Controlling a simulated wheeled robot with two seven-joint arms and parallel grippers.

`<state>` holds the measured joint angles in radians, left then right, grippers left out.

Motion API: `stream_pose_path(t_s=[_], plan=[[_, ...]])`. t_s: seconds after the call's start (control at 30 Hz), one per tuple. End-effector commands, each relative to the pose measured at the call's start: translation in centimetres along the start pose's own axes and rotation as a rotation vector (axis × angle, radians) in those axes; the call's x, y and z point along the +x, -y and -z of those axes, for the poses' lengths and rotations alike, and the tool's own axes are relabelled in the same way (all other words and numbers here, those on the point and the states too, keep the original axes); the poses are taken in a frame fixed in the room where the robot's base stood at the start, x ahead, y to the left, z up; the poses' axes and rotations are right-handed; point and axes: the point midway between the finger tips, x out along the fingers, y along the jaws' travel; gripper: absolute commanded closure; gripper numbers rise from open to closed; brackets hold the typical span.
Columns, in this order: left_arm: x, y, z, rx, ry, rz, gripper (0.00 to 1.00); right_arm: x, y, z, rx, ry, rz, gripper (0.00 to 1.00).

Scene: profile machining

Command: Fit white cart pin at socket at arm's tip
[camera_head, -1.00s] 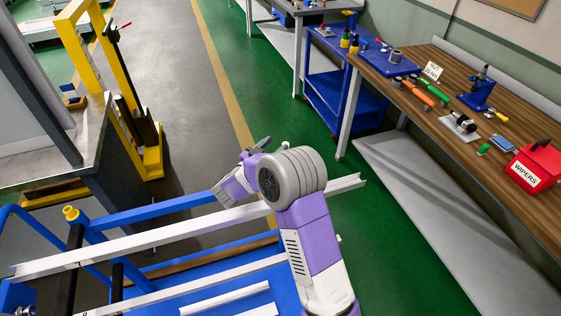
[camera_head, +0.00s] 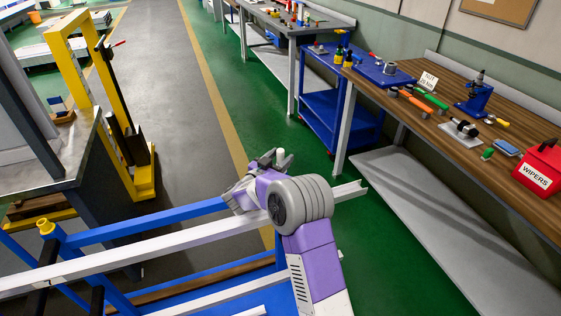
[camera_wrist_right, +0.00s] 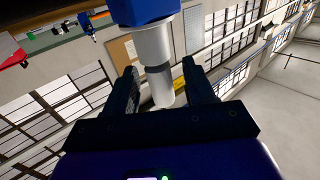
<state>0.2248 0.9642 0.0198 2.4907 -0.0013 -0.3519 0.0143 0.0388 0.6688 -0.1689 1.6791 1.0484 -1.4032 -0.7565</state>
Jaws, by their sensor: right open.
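The white pin (camera_head: 281,155) shows as a small pale piece at my right gripper (camera_head: 270,160) in the head view. In the right wrist view the white pin (camera_wrist_right: 162,91) lies between the two dark fingers of my right gripper (camera_wrist_right: 163,83), which are open with gaps beside it. A dark band and a pale grey collar (camera_wrist_right: 153,43) continue from the pin up to a blue end piece (camera_wrist_right: 143,9). How deep the pin sits is hidden. In the head view the cart's blue arm (camera_head: 145,223) runs toward my gripper, whose wrist hides its tip. My left gripper is not in view.
A long white profile (camera_head: 130,255) crosses behind my right arm. A yellow frame (camera_head: 115,100) stands left. A wooden bench (camera_head: 440,117) with tools and a red wipers box (camera_head: 541,166) is right, beside a blue trolley (camera_head: 325,113). The grey-green floor between is open.

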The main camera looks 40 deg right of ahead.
Motion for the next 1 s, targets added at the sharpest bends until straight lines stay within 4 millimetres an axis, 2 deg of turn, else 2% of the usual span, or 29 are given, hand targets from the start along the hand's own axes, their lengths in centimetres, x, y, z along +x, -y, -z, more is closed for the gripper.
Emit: stream_pose_path(t_s=[0.1,0.3,0.67,0.87,1.0], plan=[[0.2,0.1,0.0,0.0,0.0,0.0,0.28,0.6,0.0,0.1,0.0,-0.002,0.001,0.46],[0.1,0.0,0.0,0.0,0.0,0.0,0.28,0.7,0.0,0.1,0.0,-0.001,0.001,0.46],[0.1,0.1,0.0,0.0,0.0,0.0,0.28,0.6,0.0,0.1,0.0,-0.001,0.001,1.0],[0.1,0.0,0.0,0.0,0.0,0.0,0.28,0.6,0.0,0.1,0.0,-0.001,0.001,1.0],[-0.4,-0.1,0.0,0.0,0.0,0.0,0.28,0.6,0.0,1.4,0.002,-0.002,0.001,1.0]])
